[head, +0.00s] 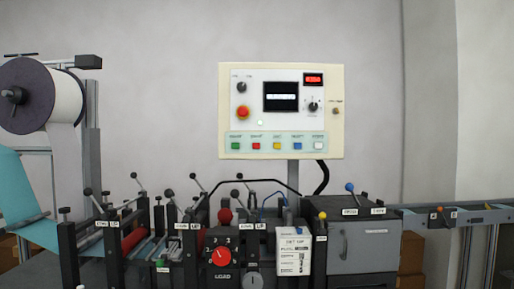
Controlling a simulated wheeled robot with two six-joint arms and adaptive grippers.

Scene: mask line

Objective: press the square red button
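A cream control panel (335,112) stands on a grey post in the middle of the head view. The square red button (256,146) is in the row of small coloured buttons along its lower edge. It sits between a green button (236,146) on its left and a yellow button (277,146) on its right. A blue button (298,146) and a white button (318,146) are further right. A round red knob-like button (242,113) is higher up on the left. Neither of my grippers is in view.
A large roll (66,98) hangs at the left. Below the panel, machinery with several upright levers, a red dial box (221,268) and a grey cabinet (364,247) fills the front. The space before the panel's face looks clear.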

